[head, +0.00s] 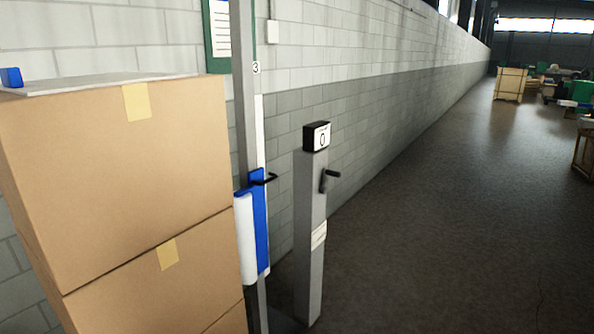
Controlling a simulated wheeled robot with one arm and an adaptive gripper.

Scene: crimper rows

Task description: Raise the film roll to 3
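The film roll (245,238) is a white upright cylinder on a blue carriage (260,222) that sits low on a tall grey mast (243,110). A black handle (264,181) sticks out at the carriage's top. A small label "3" (256,68) is high on the mast, well above the roll. Right of the mast stands a grey post (311,240) with a black box on top whose white face (322,137) reads "0". A dark crank handle (328,178) is on the post's right side. My gripper is not in view.
Stacked cardboard boxes (120,170) fill the left, close to the mast, with a small blue object (11,77) on top. A block wall (380,85) runs behind. The floor (450,220) right of the post is clear. A wooden crate (510,84) stands far off.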

